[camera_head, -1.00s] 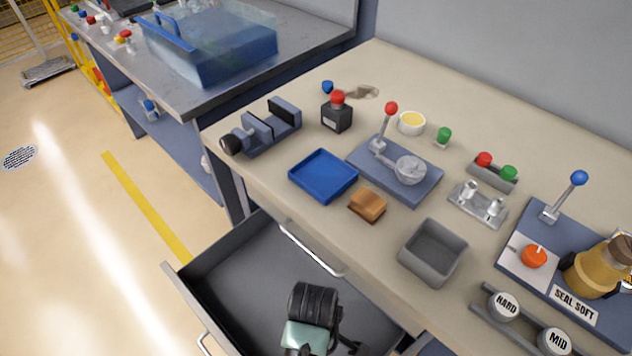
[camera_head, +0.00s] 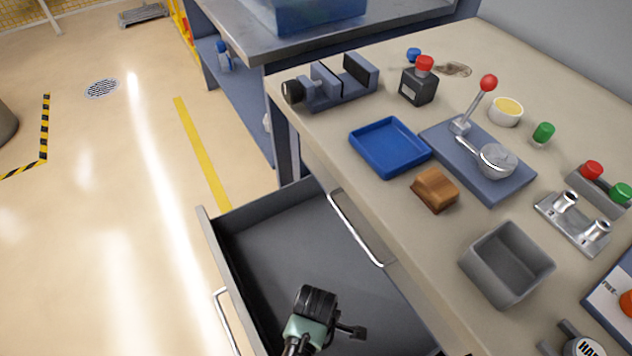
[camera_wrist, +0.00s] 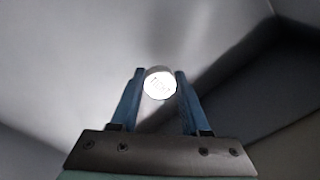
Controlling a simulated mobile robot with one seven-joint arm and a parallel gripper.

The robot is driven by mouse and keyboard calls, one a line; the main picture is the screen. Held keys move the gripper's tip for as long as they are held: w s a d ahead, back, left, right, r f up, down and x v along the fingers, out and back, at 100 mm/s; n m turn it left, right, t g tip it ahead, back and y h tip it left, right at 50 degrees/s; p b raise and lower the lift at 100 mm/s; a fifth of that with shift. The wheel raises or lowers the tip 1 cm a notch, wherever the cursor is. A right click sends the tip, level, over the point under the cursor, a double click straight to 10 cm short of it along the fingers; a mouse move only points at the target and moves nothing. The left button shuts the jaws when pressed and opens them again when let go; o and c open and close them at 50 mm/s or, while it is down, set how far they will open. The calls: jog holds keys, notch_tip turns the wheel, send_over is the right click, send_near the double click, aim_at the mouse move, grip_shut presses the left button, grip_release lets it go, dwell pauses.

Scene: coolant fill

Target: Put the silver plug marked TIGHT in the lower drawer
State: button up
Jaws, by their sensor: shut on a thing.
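My gripper (camera_wrist: 159,90) is shut on a silver plug (camera_wrist: 159,84) in the wrist view. The plug's round pale end shows between the blue fingertips; its lettering is too blurred to read surely. In the head view my wrist hangs over the open drawer (camera_head: 290,240), and the fingers and plug are hidden there. The drawer is grey and looks empty where it shows. It is pulled out below a closed upper drawer with a handle (camera_head: 355,228).
The bench top above holds a blue tray (camera_head: 390,146), a brown block (camera_head: 435,190), a grey bin (camera_head: 507,263), a lever plate (camera_head: 480,165) and a vise (camera_head: 335,84). The open drawer's front handle (camera_head: 226,322) faces the clear floor at left.

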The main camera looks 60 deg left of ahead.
jog(key=shift+f, duration=1.15)
jog(key=shift+f+b, duration=0.15)
jog(key=shift+b, duration=0.2)
jog(key=o, duration=1.1)
jog(key=shift+c, duration=0.2)
notch_tip(320, 180, up, 12)
jog(key=p, duration=0.4)
jog(key=shift+r, duration=0.2)
